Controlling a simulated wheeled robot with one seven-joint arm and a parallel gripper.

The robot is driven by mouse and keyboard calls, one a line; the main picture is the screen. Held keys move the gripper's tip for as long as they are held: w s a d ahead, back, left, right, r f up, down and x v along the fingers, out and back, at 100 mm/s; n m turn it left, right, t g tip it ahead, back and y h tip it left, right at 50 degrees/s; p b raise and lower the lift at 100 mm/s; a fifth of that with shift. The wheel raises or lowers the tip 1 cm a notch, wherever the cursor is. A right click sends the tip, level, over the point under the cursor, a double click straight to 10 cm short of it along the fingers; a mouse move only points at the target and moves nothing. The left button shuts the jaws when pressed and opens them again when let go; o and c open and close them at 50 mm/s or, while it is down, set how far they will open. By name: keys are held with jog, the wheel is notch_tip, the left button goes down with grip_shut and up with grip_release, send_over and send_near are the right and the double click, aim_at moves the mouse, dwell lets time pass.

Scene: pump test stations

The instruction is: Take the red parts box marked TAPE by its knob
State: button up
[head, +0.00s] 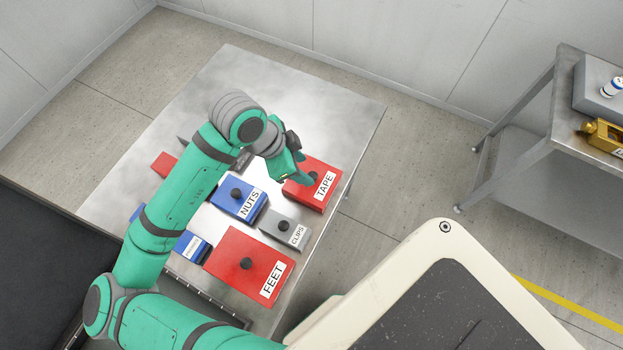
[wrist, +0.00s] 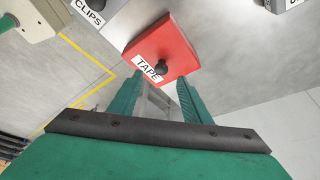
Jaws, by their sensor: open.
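The red parts box marked TAPE (head: 316,186) sits near the right edge of the metal table, with a dark round knob (head: 313,175) on top. In the wrist view the red box (wrist: 172,45) lies beyond the fingertips, with its knob (wrist: 161,68) near the label. My gripper (head: 303,177) is at the box's left side in the head view, close to the knob. In the wrist view my gripper (wrist: 158,84) has its two green fingers apart, with nothing between them. Whether a finger touches the box I cannot tell.
The metal table (head: 345,110) also holds a blue NUTS box (head: 232,204), a grey CLIPS box (head: 275,233) and a red FEET box (head: 235,276), close by. The table's back is clear. A second metal table (head: 545,130) stands at the right.

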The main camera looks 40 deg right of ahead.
aim_at(312, 175)
jog(key=shift+x, duration=2.7)
jog(key=shift+d+r, duration=0.1)
grip_shut()
